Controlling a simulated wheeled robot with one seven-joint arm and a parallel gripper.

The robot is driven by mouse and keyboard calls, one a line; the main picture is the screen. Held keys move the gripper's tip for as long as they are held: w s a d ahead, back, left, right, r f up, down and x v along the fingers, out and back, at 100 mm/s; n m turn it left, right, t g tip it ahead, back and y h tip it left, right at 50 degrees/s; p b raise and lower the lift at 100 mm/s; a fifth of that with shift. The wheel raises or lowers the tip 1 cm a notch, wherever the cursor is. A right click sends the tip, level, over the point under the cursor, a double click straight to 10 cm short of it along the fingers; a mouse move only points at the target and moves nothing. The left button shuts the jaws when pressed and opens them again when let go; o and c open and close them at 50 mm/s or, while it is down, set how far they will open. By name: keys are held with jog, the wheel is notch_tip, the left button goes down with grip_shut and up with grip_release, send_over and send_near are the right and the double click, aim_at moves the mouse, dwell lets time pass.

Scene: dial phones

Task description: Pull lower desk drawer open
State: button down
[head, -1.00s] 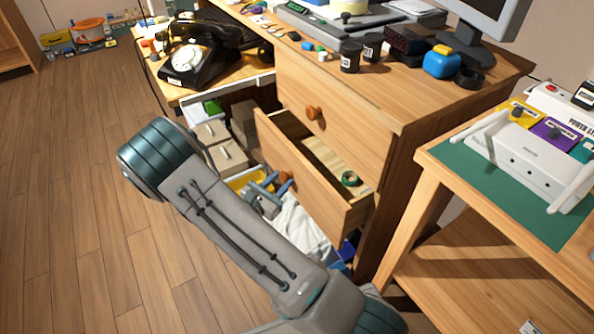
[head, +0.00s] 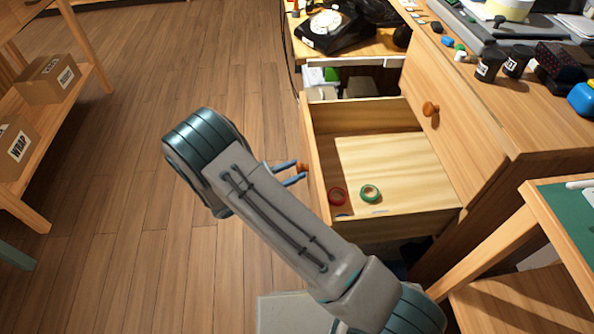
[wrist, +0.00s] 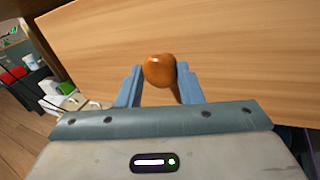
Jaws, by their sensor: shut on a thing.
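The lower desk drawer (head: 390,165) stands pulled well out of the wooden desk in the head view. In the wrist view the knob (wrist: 159,71) sits between the two fingers (wrist: 158,85), against the plain drawer front (wrist: 220,45).
The upper drawer with its knob (head: 430,109) is shut. A black dial phone (head: 333,27) stands on the desk's lower left top. A side table (head: 540,235) is close on the right. A shelf with boxes (head: 48,78) stands at far left. Wooden floor between is clear.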

jog(key=shift+a, duration=0.45)
jog(key=c, duration=1)
grip_release()
jog(key=p+v, duration=0.2)
jog(key=v, duration=1.2)
jog(key=shift+p, duration=0.4)
